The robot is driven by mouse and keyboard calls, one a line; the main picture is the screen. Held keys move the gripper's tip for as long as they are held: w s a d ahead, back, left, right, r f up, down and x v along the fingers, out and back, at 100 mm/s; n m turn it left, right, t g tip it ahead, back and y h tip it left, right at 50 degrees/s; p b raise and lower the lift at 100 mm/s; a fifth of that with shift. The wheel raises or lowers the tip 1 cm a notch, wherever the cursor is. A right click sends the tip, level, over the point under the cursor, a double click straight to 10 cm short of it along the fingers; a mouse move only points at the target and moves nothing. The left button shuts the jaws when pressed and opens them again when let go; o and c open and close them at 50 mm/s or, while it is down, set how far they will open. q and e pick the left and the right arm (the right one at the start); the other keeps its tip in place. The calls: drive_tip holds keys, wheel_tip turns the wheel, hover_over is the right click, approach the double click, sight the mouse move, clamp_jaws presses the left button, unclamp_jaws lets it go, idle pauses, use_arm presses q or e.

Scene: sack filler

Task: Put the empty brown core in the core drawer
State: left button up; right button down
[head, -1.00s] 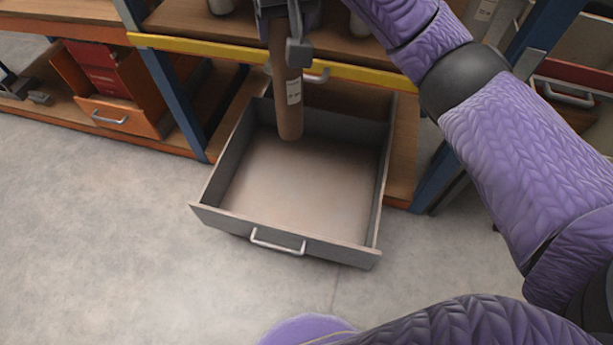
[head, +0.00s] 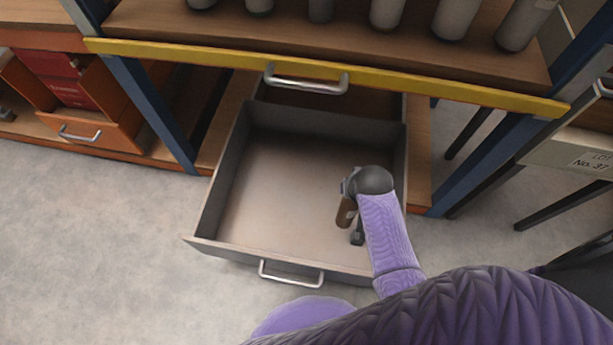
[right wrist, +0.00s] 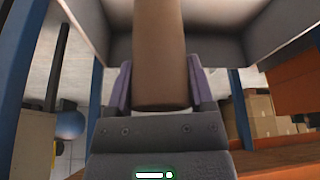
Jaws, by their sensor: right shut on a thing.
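The brown core (head: 345,212) is a tube held in my right gripper (head: 352,222), over the front right part of the open grey drawer (head: 270,185). Most of the core is hidden by the wrist in the head view. In the right wrist view the core (right wrist: 160,45) stands between the two purple fingers, which close on it from both sides, with grey drawer walls (right wrist: 215,50) behind. I cannot tell whether the core touches the drawer floor. The visible drawer floor is empty. My left gripper is not in view.
A shelf with a yellow front edge (head: 330,72) and several grey cylinders (head: 455,18) stands above the drawer's back. Blue posts (head: 150,115) flank it. An orange drawer (head: 85,130) is at the left. The floor in front is clear.

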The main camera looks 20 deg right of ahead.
sight(347, 211)
wheel_tip(347, 211, down, 10)
drive_tip(key=b, duration=0.8)
drive_tip(key=shift+s+f, duration=0.15)
drive_tip(key=shift+f, duration=0.1)
drive_tip(key=shift+c, duration=1)
unclamp_jaws()
drive_tip(key=shift+o, duration=1)
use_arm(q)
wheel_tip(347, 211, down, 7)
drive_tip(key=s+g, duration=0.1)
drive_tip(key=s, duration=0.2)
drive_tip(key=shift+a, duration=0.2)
